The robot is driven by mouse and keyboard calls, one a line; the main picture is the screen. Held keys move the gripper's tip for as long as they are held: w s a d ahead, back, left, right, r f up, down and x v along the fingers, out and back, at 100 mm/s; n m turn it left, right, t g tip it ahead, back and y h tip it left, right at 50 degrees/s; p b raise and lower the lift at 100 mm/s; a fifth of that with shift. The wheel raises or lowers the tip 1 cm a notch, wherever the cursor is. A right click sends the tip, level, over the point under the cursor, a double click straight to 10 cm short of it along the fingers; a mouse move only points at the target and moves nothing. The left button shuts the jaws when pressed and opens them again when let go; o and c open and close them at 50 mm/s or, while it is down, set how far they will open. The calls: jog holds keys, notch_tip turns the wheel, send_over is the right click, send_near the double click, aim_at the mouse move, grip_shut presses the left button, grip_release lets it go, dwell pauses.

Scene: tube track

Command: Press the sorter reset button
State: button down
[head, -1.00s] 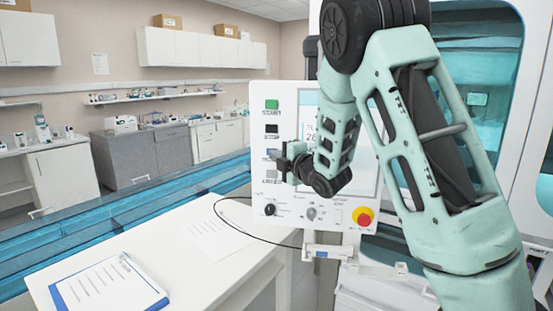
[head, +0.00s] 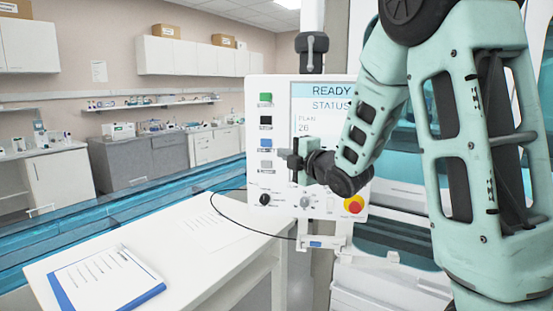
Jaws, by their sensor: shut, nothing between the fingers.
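A white control panel (head: 277,185) hangs at the centre of the view. Down its left side run a green button (head: 265,99), a black button (head: 265,121), a blue button (head: 265,143) and a grey button (head: 265,165). The labels under them are too small to read, so I cannot tell which is the sorter reset. My gripper (head: 285,160) is shut and empty, just right of the grey button and slightly below the blue one. It covers part of the panel and screen; whether it touches the panel is unclear.
A red emergency knob (head: 354,205) on yellow and two rotary knobs sit low on the panel. The screen (head: 313,103) reads READY. A white table (head: 170,235) with a clipboard (head: 108,280) stands front left. A dark cable curves to the panel.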

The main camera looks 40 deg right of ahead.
jog(key=shift+s, duration=0.95)
jog(key=s+a+f+m+g+y+b, duration=0.1)
jog(key=s+a+f+m+g, duration=0.25)
jog(key=a+f, duration=0.45)
jog(key=s+a+f+m+g+y+b, duration=0.1)
jog(key=s+a+f+m+g, duration=0.3)
jog(key=a, duration=0.9)
jog(key=s+a+f+m+g, duration=0.1)
jog(key=s+a+f+g, duration=0.1)
jog(key=s, duration=0.5)
jog(key=s+a+f+g+h, duration=0.1)
jog(key=s+a+g, duration=0.3)
jog(key=s, duration=0.4)
jog(key=s+a+f+m+g, duration=0.1)
jog(key=s+a+f+g, duration=0.3)
jog(key=s, duration=0.4)
jog(key=shift+s+m, duration=0.25)
jog(key=shift+m, duration=0.1)
jog(key=shift+d+f+g, duration=0.1)
jog(key=shift+d+g, duration=0.05)
jog(key=shift+g, duration=0.1)
